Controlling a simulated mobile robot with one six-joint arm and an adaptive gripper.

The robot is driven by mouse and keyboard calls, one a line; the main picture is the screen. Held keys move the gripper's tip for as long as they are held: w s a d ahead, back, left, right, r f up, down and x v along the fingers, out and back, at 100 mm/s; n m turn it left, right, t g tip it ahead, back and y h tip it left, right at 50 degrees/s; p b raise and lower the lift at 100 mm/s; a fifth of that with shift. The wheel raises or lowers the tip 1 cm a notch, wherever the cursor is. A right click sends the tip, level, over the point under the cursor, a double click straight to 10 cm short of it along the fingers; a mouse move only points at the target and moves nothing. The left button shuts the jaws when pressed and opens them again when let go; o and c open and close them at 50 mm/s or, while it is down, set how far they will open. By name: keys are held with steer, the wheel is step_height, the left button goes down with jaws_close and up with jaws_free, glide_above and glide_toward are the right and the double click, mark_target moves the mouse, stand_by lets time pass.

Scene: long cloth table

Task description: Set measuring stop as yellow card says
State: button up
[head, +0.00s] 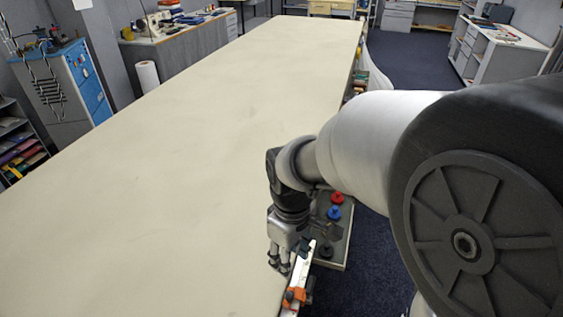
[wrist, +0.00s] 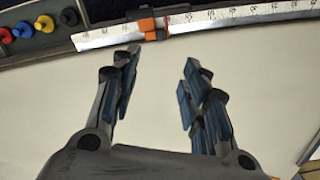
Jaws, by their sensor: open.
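The measuring stop (head: 294,295) is an orange block with dark parts. It sits on a white ruler (head: 303,262) along the table's right edge. In the wrist view the orange stop (wrist: 152,25) is at the top, on the ruler (wrist: 235,15) with dark number marks, too small to read surely. My gripper (head: 280,268) is low over the table edge, beside the ruler and a little beyond the stop. In the wrist view my gripper (wrist: 160,62) is open and empty, its fingers apart and pointing toward the stop without holding it. No yellow card can be made out.
The long cream table (head: 170,150) is bare across its middle. A grey tray (head: 345,232) beside its right edge holds a red knob (head: 337,198) and a blue knob (head: 334,213). The wrist view also shows a yellow knob (wrist: 69,17). Shelves and benches stand farther off.

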mark_target(289, 294)
steer(key=f+b, duration=0.2)
steer(key=f, duration=0.3)
steer(key=f+b, duration=0.2)
steer(key=f, duration=0.4)
steer(key=f+b, duration=0.2)
steer(key=f, duration=0.4)
steer(key=shift+s+d, duration=0.1)
steer(key=shift+s, duration=0.15)
steer(key=shift+c, duration=0.3)
jaws_close()
